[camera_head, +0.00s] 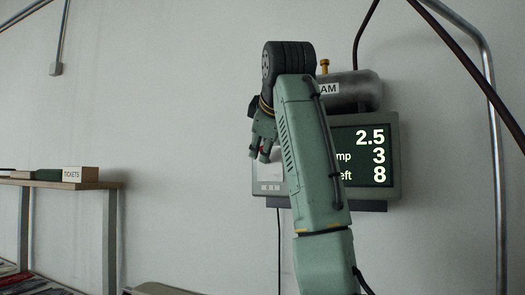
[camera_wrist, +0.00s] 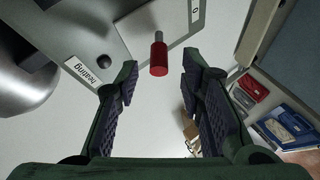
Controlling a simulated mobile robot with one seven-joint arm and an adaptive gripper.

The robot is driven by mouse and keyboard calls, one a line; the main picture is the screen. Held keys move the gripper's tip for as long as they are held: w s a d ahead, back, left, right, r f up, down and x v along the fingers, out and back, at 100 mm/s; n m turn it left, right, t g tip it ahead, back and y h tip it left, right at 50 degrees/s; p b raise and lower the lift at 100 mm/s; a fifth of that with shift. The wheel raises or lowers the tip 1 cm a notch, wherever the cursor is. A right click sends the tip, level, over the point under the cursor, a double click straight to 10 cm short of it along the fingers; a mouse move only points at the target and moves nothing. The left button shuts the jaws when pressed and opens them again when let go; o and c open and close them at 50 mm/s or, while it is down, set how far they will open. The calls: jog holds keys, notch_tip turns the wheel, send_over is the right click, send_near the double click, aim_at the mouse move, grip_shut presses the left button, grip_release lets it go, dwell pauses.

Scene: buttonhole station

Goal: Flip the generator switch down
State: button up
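A red-capped lever (camera_wrist: 158,58) with a short metal stem sticks out from a grey panel (camera_wrist: 130,25) in the wrist view. It is probably the generator switch, though no label naming it is readable. My gripper (camera_wrist: 160,78) is open. Its two dark-padded fingers stand left and right of the lever, with visible gaps on both sides. In the head view my gripper (camera_head: 262,152) is at the left part of the wall unit (camera_head: 270,188), and my arm covers much of that unit. A trace of red shows by the fingers there.
Beside the lever are a dark round knob (camera_wrist: 103,61), a "heating" label (camera_wrist: 82,71) and a "0" label (camera_wrist: 195,10). A lit display (camera_head: 365,155) reads 2.5, 3 and 8. A metal cylinder (camera_head: 355,90) sits above it. A shelf (camera_head: 60,184) stands left.

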jog(key=shift+x, duration=1.5)
jog(key=shift+r, duration=0.1)
jog(key=shift+c, duration=0.2)
grip_shut()
